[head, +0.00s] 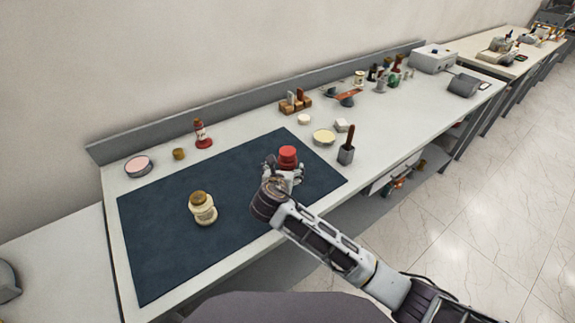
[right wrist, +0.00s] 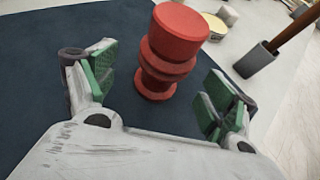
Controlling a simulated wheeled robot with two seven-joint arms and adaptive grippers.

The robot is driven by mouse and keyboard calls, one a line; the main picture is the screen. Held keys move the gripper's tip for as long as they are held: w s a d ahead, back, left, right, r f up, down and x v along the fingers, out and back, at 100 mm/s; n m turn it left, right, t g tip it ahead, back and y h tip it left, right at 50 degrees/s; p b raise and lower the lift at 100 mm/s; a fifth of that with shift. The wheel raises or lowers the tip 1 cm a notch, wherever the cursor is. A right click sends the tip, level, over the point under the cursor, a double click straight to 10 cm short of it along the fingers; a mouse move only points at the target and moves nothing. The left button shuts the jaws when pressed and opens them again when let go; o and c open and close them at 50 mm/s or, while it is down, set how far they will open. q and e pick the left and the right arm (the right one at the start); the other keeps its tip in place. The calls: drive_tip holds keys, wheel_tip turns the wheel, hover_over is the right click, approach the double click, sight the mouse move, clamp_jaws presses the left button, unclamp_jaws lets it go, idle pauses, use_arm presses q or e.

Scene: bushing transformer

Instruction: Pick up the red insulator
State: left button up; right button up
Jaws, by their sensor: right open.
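The red insulator (head: 288,155) stands upright on the right part of the dark mat in the head view. In the right wrist view the red insulator (right wrist: 170,50) shows its wide round top and ribbed body. My right gripper (head: 284,172) is open, with its fingers around the lower part of the insulator in the head view. In the right wrist view the green finger pads of my right gripper (right wrist: 160,92) lie left and right of the insulator, with gaps on both sides. Whether the insulator is fully between the pads is hard to tell. My left gripper is out of view.
A red bottle (head: 202,134) stands behind the mat. A grey holder with a brown handle (head: 346,150) and a yellowish dish (head: 324,136) are near the insulator.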

sight(288, 150)
drive_tip(key=shift+w, duration=0.1)
drive_tip(key=shift+x, duration=2.5)
drive_tip(key=shift+d+f, duration=0.1)
drive_tip(key=shift+d, duration=0.1)
drive_tip(key=c, duration=1.4)
drive_tip(key=shift+r, duration=5.1)
